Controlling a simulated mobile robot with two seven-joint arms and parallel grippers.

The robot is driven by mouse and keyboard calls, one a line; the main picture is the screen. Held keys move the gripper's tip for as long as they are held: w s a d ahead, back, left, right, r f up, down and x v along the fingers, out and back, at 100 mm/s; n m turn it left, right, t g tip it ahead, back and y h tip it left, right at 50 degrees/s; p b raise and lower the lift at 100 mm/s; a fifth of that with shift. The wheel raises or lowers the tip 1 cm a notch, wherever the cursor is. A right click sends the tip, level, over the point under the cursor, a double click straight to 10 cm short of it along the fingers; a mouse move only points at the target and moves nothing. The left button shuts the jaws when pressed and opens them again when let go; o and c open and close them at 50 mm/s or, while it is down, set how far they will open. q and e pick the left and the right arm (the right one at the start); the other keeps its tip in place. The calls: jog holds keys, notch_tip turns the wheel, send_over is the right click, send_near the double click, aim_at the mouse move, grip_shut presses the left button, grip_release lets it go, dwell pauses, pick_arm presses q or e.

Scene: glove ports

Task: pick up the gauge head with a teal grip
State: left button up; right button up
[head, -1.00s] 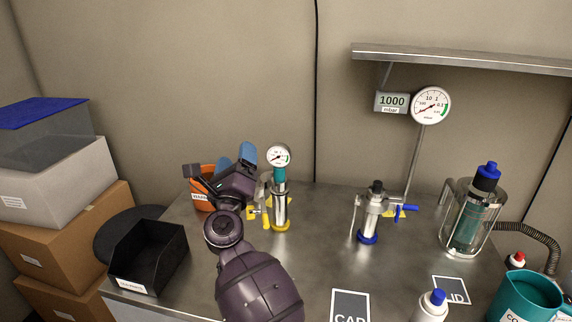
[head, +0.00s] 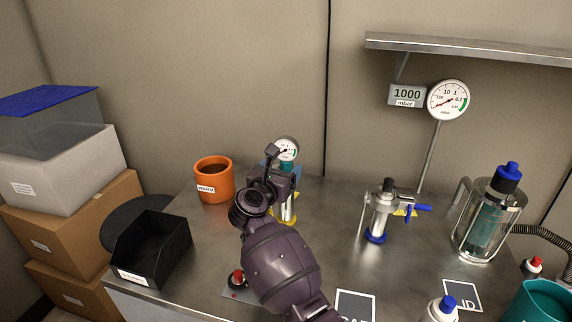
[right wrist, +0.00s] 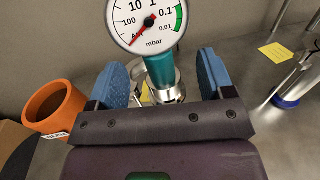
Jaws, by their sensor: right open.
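The gauge head (head: 287,149) has a round white dial and a teal grip below it. It stands on a metal cylinder with a yellow base ring (head: 292,219), partly hidden behind my right arm in the head view. In the right wrist view, the gauge head's teal grip (right wrist: 162,72) is between the two blue finger pads of my right gripper (right wrist: 165,82). The right gripper (head: 272,165) is open, with a gap visible on both sides of the grip. My left gripper is not in view.
An orange pot (head: 214,184) stands left of the gauge head. A black open bin (head: 154,250) is at the table's left. A metal valve cylinder with a blue base (head: 380,215) and a glass vessel (head: 488,220) stand to the right. A shelf (head: 470,55) juts from the back wall.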

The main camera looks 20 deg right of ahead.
aim_at(289, 159)
jog(key=shift+b+x, duration=0.3)
jog(key=shift+x, duration=2.3)
jog(key=shift+w, duration=0.1)
jog(key=shift+a, duration=0.1)
jog(key=shift+r, duration=0.1)
grip_shut()
